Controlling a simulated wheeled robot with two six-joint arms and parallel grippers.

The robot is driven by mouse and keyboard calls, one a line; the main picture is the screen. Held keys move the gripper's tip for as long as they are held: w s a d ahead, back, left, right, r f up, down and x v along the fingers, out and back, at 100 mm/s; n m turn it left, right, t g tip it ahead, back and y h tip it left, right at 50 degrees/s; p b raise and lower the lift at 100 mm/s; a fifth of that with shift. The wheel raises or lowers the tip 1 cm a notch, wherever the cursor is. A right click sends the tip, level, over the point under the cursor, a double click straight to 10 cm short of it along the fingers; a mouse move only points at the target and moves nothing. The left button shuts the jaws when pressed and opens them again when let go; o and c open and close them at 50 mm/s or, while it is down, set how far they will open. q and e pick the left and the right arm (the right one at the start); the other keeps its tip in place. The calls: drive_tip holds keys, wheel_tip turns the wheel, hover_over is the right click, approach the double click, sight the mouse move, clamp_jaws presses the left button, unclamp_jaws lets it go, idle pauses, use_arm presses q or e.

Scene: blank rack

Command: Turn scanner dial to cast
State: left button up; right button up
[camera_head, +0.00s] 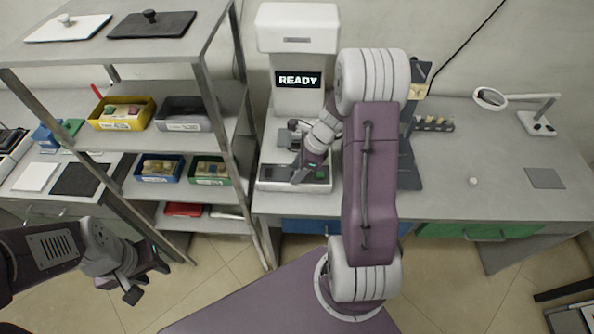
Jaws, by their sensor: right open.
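The scanner (298,40) is a tall pale machine at the back of the bench, with a dark display (298,79) that reads "READY". Its low base (266,184) reaches forward and carries dark panels and a small green patch. My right arm reaches over the bench, and my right gripper (303,172) points down over this base, open. I cannot make out the dial; the gripper and wrist cover part of the base. My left gripper (147,279) is low at the left, in front of the rack, open and empty, far from the scanner.
A metal rack (205,72) stands left of the scanner, with a yellow bin (122,126) and a grey bin (182,126) on one shelf. A blue-grey stand (409,165) is right of my arm. The bench's right side (500,190) is mostly clear, with a lamp (540,122) behind.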

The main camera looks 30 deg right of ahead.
clamp_jaws()
drive_tip(key=shift+r, duration=0.1)
drive_tip(key=n+g+p, duration=0.1)
drive_tip(key=n+p, duration=0.1)
drive_tip(key=shift+w+r+n+p, duration=0.1)
drive_tip(key=shift+r+n+p, duration=0.05)
drive_tip(key=shift+n+p, duration=0.25)
drive_tip(key=n+g+p, duration=0.1)
drive_tip(key=n, duration=0.1)
drive_tip(key=n+p, duration=0.1)
drive_tip(key=n, duration=0.1)
drive_tip(key=shift+w+g+y+p, duration=0.15)
drive_tip(key=shift+g+y+p, duration=0.25)
drive_tip(key=n+g, duration=0.1)
drive_tip(key=n, duration=0.1)
drive_tip(key=n+p, duration=0.1)
drive_tip(key=n, duration=0.2)
drive_tip(key=shift+w+g+h, duration=0.2)
drive_tip(key=shift+g+h, duration=0.1)
drive_tip(key=shift+g, duration=0.1)
drive_tip(key=n, duration=0.1)
drive_tip(key=n+g+p, duration=0.1)
drive_tip(key=n, duration=0.1)
drive_tip(key=shift+w+a+f+h, duration=0.1)
drive_tip(key=shift+f+h, duration=0.1)
drive_tip(key=shift+h, duration=0.1)
drive_tip(key=shift+n+g+h, duration=0.4)
drive_tip(key=shift+n+h, duration=0.1)
drive_tip(key=shift+n, duration=1)
